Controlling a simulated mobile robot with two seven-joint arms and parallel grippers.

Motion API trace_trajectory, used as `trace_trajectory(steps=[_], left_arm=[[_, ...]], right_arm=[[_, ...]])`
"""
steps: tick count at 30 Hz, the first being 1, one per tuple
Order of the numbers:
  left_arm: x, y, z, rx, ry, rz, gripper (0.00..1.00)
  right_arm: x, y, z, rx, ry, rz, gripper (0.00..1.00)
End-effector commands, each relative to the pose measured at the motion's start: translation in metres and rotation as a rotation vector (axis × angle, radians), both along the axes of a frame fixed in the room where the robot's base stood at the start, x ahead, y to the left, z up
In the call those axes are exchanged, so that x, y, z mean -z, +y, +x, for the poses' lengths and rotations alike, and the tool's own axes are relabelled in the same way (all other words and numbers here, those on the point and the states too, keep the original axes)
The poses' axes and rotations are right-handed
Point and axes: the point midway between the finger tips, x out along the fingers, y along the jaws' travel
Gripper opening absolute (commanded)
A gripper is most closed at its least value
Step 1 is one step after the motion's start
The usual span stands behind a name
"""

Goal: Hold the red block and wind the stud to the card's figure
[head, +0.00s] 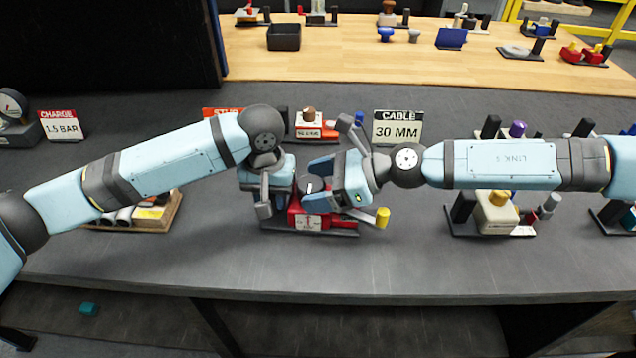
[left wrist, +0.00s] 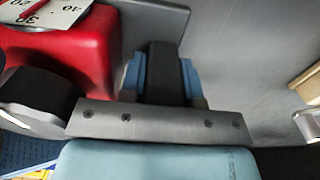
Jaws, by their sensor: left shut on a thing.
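The red block (head: 308,221) sits on a dark base plate near the middle of the bench, partly hidden by both arms. It also fills the upper left of the left wrist view (left wrist: 75,45), with part of a printed scale on a pale plate above it.
A yellow-ended part (head: 382,216) stands at the base's right. Cards reading "CABLE 30 MM" (head: 397,127) and "CHARGE 1.5 BAR" (head: 60,126) stand behind. A beige device (head: 497,212) is at right, a wooden tray (head: 155,214) at left. The front bench strip is clear.

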Motion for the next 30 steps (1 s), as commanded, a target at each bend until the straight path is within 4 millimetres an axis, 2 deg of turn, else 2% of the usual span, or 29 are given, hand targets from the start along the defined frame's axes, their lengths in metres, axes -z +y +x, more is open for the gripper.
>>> trace_trajectory(steps=[8, 11, 18, 24, 30], left_arm=[[0.002, 0.001, 0.0, -0.001, 0.002, 0.003, 0.0], [0.002, 0.001, 0.0, -0.001, 0.002, 0.003, 0.0], [0.003, 0.001, 0.0, 0.0, 0.002, 0.003, 0.0], [0.002, 0.001, -0.001, 0.0, 0.002, 0.003, 0.0], [0.002, 0.001, -0.001, 0.0, 0.002, 0.003, 0.0]], right_arm=[[-0.001, -0.004, 0.0, 0.001, 0.0, 0.0, 0.8], [-0.005, -0.016, 0.0, 0.003, 0.0, 0.0, 0.8], [-0.025, -0.063, -0.004, 0.005, -0.001, 0.001, 0.8], [-0.038, -0.096, -0.007, 0.003, -0.001, 0.0, 0.8], [-0.045, -0.11, -0.008, 0.001, -0.002, 0.001, 0.8]])
